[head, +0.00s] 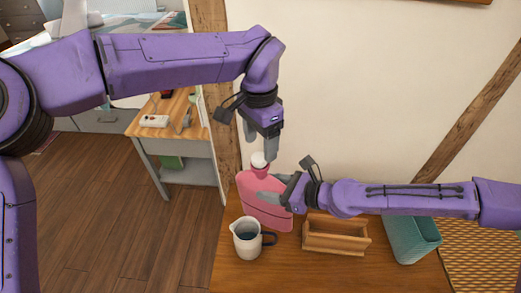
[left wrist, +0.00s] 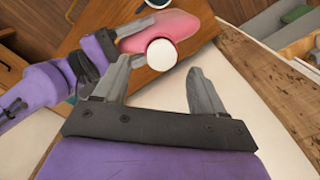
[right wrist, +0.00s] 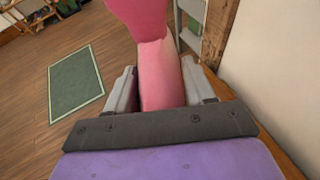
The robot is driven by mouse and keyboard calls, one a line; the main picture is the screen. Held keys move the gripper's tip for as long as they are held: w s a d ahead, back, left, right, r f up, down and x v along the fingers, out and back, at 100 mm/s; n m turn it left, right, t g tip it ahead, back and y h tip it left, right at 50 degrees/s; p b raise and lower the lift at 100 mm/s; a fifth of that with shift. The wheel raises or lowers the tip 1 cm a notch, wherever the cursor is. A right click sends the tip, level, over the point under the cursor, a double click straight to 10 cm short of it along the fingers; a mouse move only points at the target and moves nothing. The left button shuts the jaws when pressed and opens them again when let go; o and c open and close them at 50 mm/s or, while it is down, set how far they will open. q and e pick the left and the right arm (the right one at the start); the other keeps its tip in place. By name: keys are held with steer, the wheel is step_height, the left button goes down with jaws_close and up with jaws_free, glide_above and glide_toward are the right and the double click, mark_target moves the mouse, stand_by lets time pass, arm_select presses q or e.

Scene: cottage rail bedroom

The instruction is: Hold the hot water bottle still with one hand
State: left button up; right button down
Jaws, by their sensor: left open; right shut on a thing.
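The pink hot water bottle (head: 262,205) stands upright on the wooden table near the wall, with a white cap (head: 258,160) on top. My right gripper (head: 268,199) comes from the right and is shut on the bottle's body; in the right wrist view the pink body (right wrist: 160,75) sits between both fingers. My left gripper (head: 260,148) points down just above the cap, open. In the left wrist view the cap (left wrist: 162,53) shows beyond the spread fingers (left wrist: 160,82), with nothing between them.
A white jug (head: 247,240) with a dark handle stands in front of the bottle. A wooden box (head: 336,248) and a teal basket (head: 410,255) stand to the right. The wall (head: 350,90) is close behind. A wooden desk (head: 178,125) stands at the back left.

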mark_target(261, 156)
arm_select(q)
steer(key=shift+f, duration=2)
